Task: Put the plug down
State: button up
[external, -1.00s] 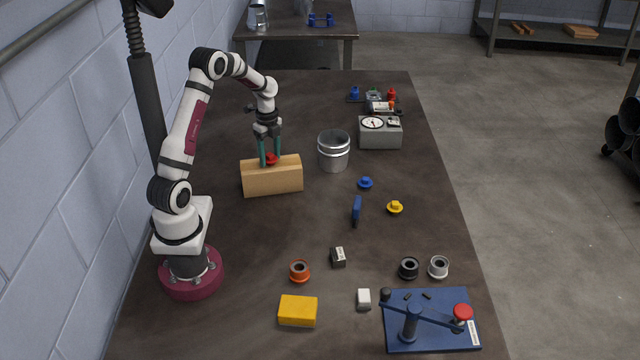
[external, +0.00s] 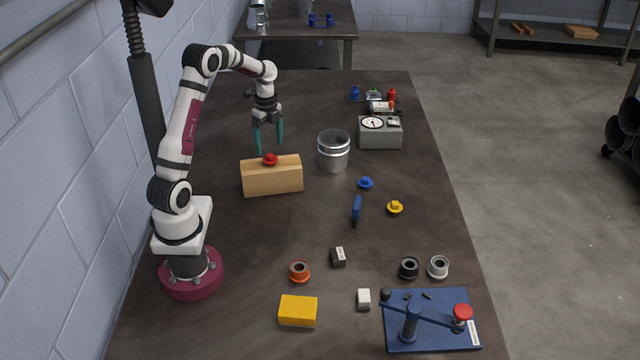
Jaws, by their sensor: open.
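A red plug (external: 270,159) sits on top of the light wooden block (external: 272,178) near the middle left of the table. My gripper (external: 269,150) is open and empty. Its two green fingers point down, above and slightly behind the plug, and look apart from it. A blue plug (external: 365,183) and a yellow plug (external: 395,208) stand on the table to the right.
A metal can (external: 333,151) stands right of the block, with a grey gauge box (external: 380,133) beyond it. Several rings, small blocks and a blue lever press (external: 431,320) occupy the front. Bare table lies between the block and the front items.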

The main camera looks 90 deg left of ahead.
aim_at(270, 155)
notch_tip(270, 155, up, 7)
jog(key=w+d+r, duration=0.2)
jog(key=d, duration=0.4)
jog(key=w+d+r, duration=0.1)
jog(key=w+d, duration=0.2)
jog(key=d, duration=0.3)
jog(key=s+d+n+y, duration=0.1)
jog(key=s+d, duration=0.1)
jog(key=d, duration=0.6)
jog(key=s+d+n, duration=0.1)
jog(key=s+d, duration=0.1)
jog(key=d, duration=0.7)
jog(key=s+d+f+n, duration=0.1)
jog(key=s+d+f, duration=0.2)
jog(key=s+d, duration=0.2)
jog(key=shift+s+d+y, duration=0.3)
jog(key=shift+s+y, duration=0.1)
jog(key=shift+s, duration=0.45)
